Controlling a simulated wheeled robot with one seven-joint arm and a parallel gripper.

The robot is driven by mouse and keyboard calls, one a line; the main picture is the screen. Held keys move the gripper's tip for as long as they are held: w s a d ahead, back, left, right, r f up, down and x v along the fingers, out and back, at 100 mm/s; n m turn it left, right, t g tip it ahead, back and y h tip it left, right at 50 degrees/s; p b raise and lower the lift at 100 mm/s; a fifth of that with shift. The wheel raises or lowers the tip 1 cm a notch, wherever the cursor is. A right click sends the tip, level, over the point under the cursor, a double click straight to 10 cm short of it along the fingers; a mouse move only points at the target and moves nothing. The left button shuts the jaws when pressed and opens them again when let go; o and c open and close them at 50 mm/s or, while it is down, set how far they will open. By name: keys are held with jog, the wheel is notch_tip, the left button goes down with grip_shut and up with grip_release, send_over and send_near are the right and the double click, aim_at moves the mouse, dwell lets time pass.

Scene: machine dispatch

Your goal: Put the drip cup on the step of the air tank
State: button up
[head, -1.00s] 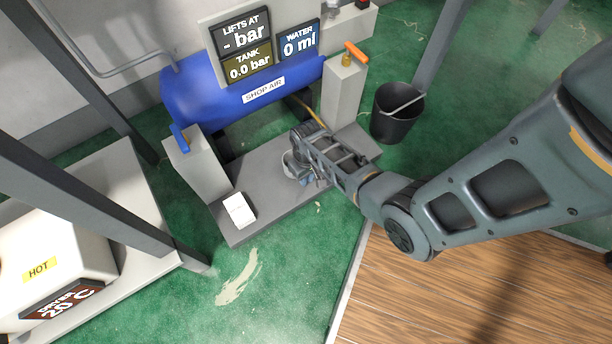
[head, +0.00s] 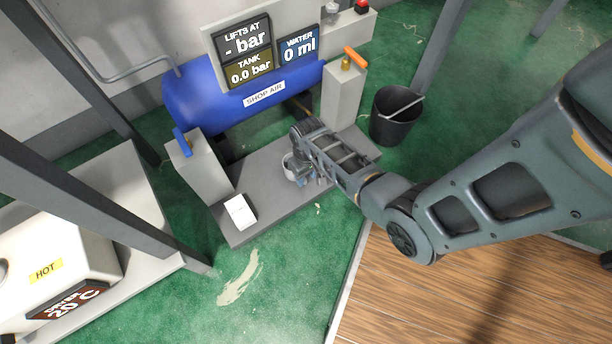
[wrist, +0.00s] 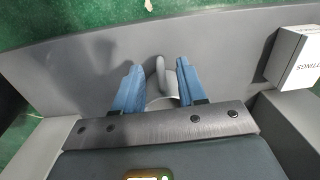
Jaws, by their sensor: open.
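The pale drip cup (head: 289,169) is on or just over the grey step (head: 262,183) in front of the blue air tank (head: 225,95), partly hidden by my gripper (head: 303,181). The frames do not settle whether its base touches the step. In the wrist view the two blue fingers of my gripper (wrist: 157,72) are apart. A curved grey handle (wrist: 160,72) stands between them, with gaps at the sides. A bit of pale rim (wrist: 163,102) shows below it; the rest of the cup is hidden behind the gripper body.
A white box (head: 239,211) lies on the step's left end, also at right in the wrist view (wrist: 297,58). Grey posts with a blue lever (head: 181,140) and an orange lever (head: 355,55) flank the tank. A black bucket (head: 396,120) stands right.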

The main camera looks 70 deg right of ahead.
notch_tip(320, 180, up, 9)
jog(key=p, duration=0.4)
jog(key=s+a+r+n+t+h, duration=0.3)
jog(key=s+a+r+t, duration=0.4)
jog(key=a, duration=0.5)
jog(key=s+a+r+n+t, duration=0.1)
jog(key=s+a+r+t, duration=0.1)
jog(key=r, duration=0.9)
jog(key=s+a+r+n+t+y, duration=0.1)
jog(key=s+a+r+t, duration=0.1)
jog(key=r, duration=0.8)
jog(key=s+a+r+n+t+y, duration=0.1)
jog(key=s+a+r+t, duration=0.2)
jog(key=r, duration=0.8)
jog(key=s+t, duration=0.1)
jog(key=s, duration=0.1)
jog(key=shift+s+r, duration=0.3)
